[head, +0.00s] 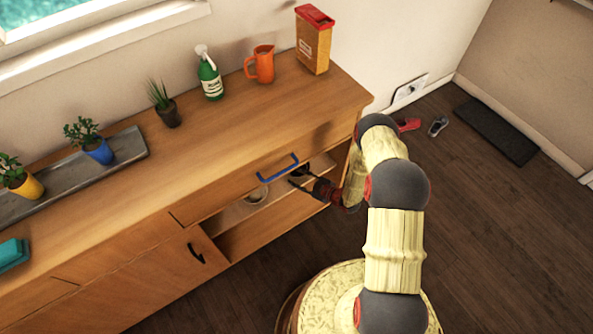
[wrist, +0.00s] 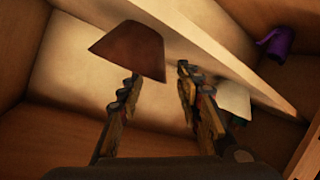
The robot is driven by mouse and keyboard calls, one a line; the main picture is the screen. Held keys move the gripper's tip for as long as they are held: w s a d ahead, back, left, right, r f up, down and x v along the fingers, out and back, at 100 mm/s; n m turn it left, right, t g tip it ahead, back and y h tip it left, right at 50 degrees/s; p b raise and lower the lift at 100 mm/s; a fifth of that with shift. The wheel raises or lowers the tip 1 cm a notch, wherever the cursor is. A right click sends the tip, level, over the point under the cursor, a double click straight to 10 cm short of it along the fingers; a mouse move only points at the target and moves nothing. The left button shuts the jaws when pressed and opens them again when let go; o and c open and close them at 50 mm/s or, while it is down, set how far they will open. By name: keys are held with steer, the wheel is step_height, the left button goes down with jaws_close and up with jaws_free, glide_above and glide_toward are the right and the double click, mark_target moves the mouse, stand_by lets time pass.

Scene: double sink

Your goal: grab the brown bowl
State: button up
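The brown bowl (wrist: 128,48) shows in the wrist view just beyond my fingertips, inside the open cabinet. My gripper (wrist: 158,76) is open, with a clear gap between its fingers. The left fingertip overlaps the bowl's lower edge in the picture, and the bowl's right end lies in line with the gap. I cannot tell whether a finger touches it. In the head view my gripper (head: 299,181) reaches into the cabinet's open compartment from the right. A dark shape beside the fingers may be the bowl, mostly hidden there.
A white bowl (head: 257,194) stands on the shelf left of my gripper; it also shows in the wrist view (wrist: 235,97). A purple object (wrist: 276,42) lies farther right. A drawer with a blue handle (head: 278,167) is just above my gripper. The shelf and cabinet walls are close around.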

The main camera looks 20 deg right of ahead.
mark_target(291, 173)
steer(key=b+x, duration=0.2)
steer(key=x, duration=0.3)
steer(key=shift+r, duration=0.2)
steer(key=shift+c, duration=0.4)
steer(key=c, duration=0.8)
steer(key=shift+d, duration=0.1)
jaws_close()
